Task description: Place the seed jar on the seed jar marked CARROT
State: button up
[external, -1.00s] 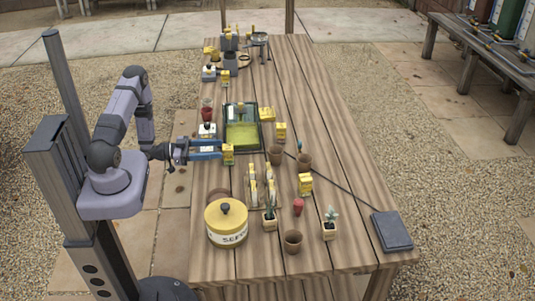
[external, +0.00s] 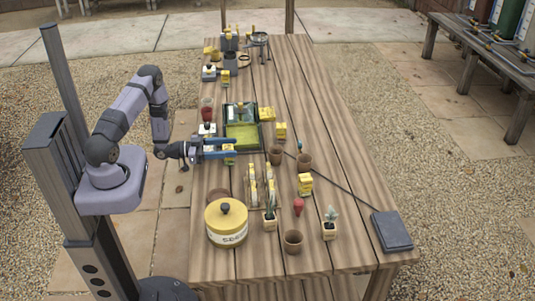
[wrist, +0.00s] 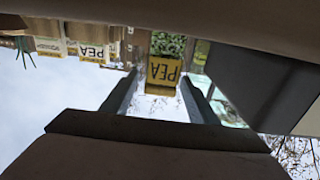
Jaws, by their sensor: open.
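My gripper (external: 236,147) is open above the table's left part, near the tray's front edge. A small seed jar with green contents and a yellow PEA label (wrist: 162,72) stands between its fingers in the wrist view, upside down in that picture. In the external view the fingers partly cover this yellow-labelled jar (external: 229,159). I cannot see the fingers pressing on it. Other yellow-labelled jars stand to the right of the tray (external: 281,131) and farther forward (external: 305,184). Another PEA label (wrist: 92,53) shows in the wrist view. No label reading CARROT is legible.
A green tray (external: 261,137) lies just behind the gripper. Brown pots (external: 304,161), a rack of packets (external: 262,187), a yellow SEED tin (external: 227,224) and small plants (external: 329,226) stand toward the front. The table's right side is mostly clear.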

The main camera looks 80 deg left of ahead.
jog(key=c, duration=1.3)
jog(key=shift+r, duration=0.15)
jog(key=shift+r, duration=4.9)
